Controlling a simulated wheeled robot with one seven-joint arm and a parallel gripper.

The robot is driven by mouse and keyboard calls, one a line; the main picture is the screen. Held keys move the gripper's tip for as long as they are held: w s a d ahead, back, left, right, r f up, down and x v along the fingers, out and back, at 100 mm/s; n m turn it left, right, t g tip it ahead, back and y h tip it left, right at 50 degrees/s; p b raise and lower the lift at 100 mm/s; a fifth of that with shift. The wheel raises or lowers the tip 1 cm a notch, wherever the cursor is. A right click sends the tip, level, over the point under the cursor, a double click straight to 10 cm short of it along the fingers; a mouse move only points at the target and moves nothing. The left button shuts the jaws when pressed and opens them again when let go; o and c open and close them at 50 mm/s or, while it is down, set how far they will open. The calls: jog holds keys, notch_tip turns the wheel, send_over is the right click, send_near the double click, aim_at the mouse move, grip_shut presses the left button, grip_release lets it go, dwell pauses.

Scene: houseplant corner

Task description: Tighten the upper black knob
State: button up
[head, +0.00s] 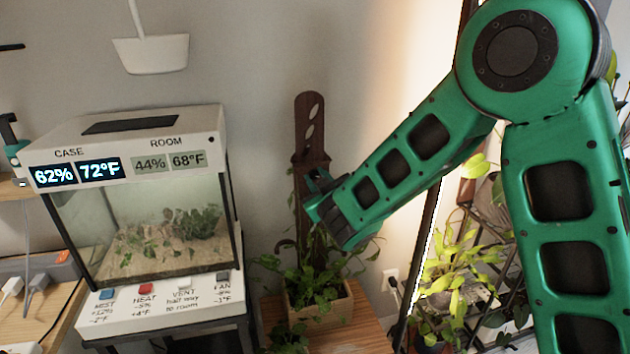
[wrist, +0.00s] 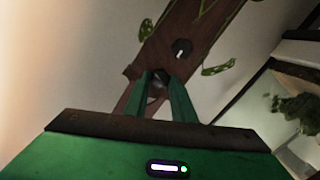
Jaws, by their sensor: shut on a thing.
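A dark brown wooden trellis board (head: 309,125) rises from a planter, with slots near its top. In the wrist view the board (wrist: 205,22) runs slantwise, its vine-covered part toward the top of the picture. My gripper (wrist: 160,84) is shut on a black knob (wrist: 157,88), which sits between the green fingers and is partly hidden by them; it appears to be the upper one. A second black knob (wrist: 181,48) with a pale mark is on the board, farther along toward the vines, and clear of the fingers. In the head view my gripper (head: 318,190) covers the knobs.
A leafy plant stands in a wooden planter (head: 320,304) below my gripper. A glass case (head: 150,215) with displays and labelled switches is to the left. More plants (head: 445,265) on a dark rack stand at right, behind my arm. Bare wall lies between case and board.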

jog(key=m, duration=0.4)
jog(key=shift+d+f, duration=0.15)
jog(key=shift+f, duration=0.05)
jog(key=shift+d+m+y, duration=0.1)
jog(key=shift+m+y, duration=0.3)
jog(key=shift+m, duration=1.5)
jog(key=o, duration=0.8)
jog(key=shift+o, duration=1.3)
jog(key=shift+r, duration=0.1)
jog(key=v, duration=1)
jog(key=shift+s, duration=0.2)
jog(key=shift+d, duration=0.1)
